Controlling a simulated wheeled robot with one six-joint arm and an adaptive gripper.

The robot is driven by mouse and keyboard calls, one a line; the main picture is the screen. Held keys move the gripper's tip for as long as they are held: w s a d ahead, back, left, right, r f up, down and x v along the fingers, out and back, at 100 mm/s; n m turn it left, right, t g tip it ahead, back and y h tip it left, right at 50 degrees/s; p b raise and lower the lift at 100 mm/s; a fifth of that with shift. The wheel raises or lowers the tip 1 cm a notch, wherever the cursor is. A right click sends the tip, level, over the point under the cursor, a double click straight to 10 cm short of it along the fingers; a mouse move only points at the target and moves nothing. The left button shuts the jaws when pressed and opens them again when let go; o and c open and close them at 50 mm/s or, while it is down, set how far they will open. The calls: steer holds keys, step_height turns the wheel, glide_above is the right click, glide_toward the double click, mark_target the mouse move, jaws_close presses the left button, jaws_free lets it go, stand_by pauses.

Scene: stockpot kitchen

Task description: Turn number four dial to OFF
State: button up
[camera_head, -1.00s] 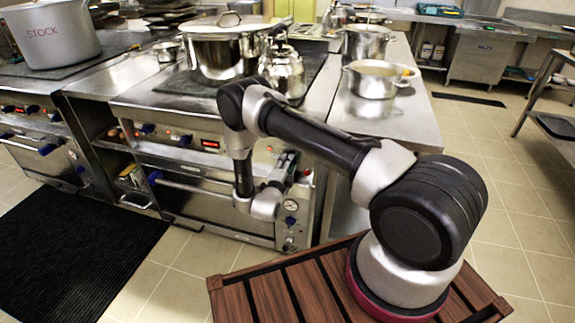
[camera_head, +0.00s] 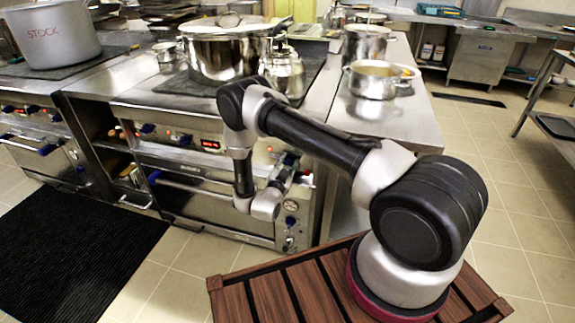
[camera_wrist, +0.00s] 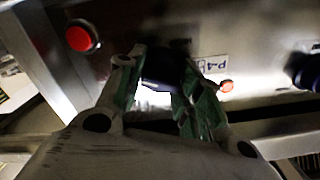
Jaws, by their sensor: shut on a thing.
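The number four dial (camera_wrist: 166,66) is a dark knob on the stove's front panel, beside a label reading P4 (camera_wrist: 212,65) in the wrist view. My gripper (camera_wrist: 163,80) is shut on the dial, with one green-padded finger on each side of it. The fingers hide part of the dial, and its pointer marking cannot be read. In the head view my gripper (camera_head: 288,164) is at the right end of the stove front, and the dial there is hidden.
A red button (camera_wrist: 82,37) and a small red lamp (camera_wrist: 227,86) flank the dial. Another dark blue dial (camera_wrist: 303,70) is at the right. Below the panel is an oven door handle (camera_head: 205,187). A large pot (camera_head: 222,55) and a kettle (camera_head: 284,76) stand on the stove.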

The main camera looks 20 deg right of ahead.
steer(key=n, duration=0.5)
steer(key=shift+n, duration=0.3)
steer(key=n, duration=1.1)
steer(key=shift+a+f+n, duration=0.1)
steer(key=shift+n, duration=0.2)
steer(key=n, duration=0.5)
steer(key=shift+n, duration=0.3)
steer(key=o, duration=1)
